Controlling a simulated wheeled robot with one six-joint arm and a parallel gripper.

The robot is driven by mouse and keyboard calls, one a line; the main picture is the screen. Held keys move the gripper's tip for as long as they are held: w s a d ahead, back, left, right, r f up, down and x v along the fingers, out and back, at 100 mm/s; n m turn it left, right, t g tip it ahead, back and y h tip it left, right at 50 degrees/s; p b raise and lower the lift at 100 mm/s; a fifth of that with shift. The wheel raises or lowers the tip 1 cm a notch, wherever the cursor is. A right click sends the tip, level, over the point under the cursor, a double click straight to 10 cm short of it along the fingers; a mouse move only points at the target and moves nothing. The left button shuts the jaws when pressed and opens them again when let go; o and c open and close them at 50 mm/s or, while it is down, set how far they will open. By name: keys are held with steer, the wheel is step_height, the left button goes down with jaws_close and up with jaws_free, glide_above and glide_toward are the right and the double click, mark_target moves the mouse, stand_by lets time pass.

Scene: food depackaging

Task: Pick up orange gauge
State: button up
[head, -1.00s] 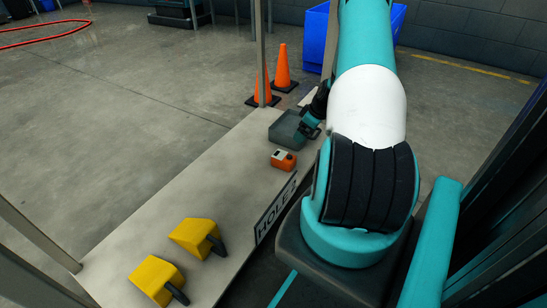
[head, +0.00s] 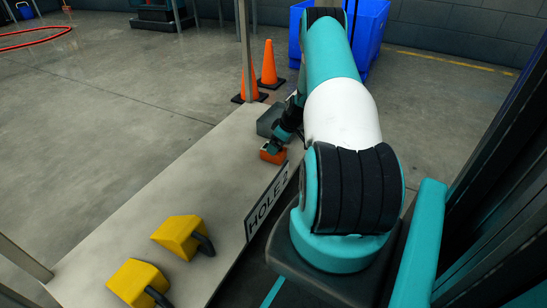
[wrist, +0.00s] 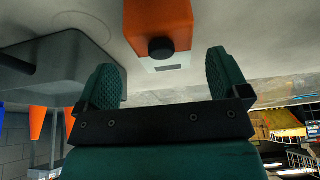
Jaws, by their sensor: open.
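The orange gauge (head: 271,156) sits on the pale table near its right edge, partly hidden by my gripper (head: 275,146) in the head view. In the wrist view the orange gauge (wrist: 158,22) shows a black round knob and a pale label. My gripper (wrist: 163,80) is open there, its two green ribbed fingers wide apart. The gauge lies just beyond the fingertips, roughly centred between them, with a gap. Nothing is held.
A grey box (head: 268,122) stands behind the gauge; it is at the left in the wrist view (wrist: 62,82). Two yellow blocks with dark handles (head: 180,236) are on the near table. A HOLE 2 sign (head: 267,204) stands at the right edge. Orange cones (head: 268,66) stand beyond.

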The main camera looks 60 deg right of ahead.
steer(key=b+x, duration=0.1)
steer(key=x, duration=0.1)
steer(key=b+x, duration=0.1)
steer(key=x, duration=0.1)
steer(key=shift+w+a+b, duration=0.15)
steer(key=shift+a+b, duration=0.1)
steer(key=shift+b, duration=0.15)
steer(key=shift+r, duration=0.1)
steer(key=c, duration=1.2)
step_height(320, 180, up, 20)
steer(key=p, duration=1.1)
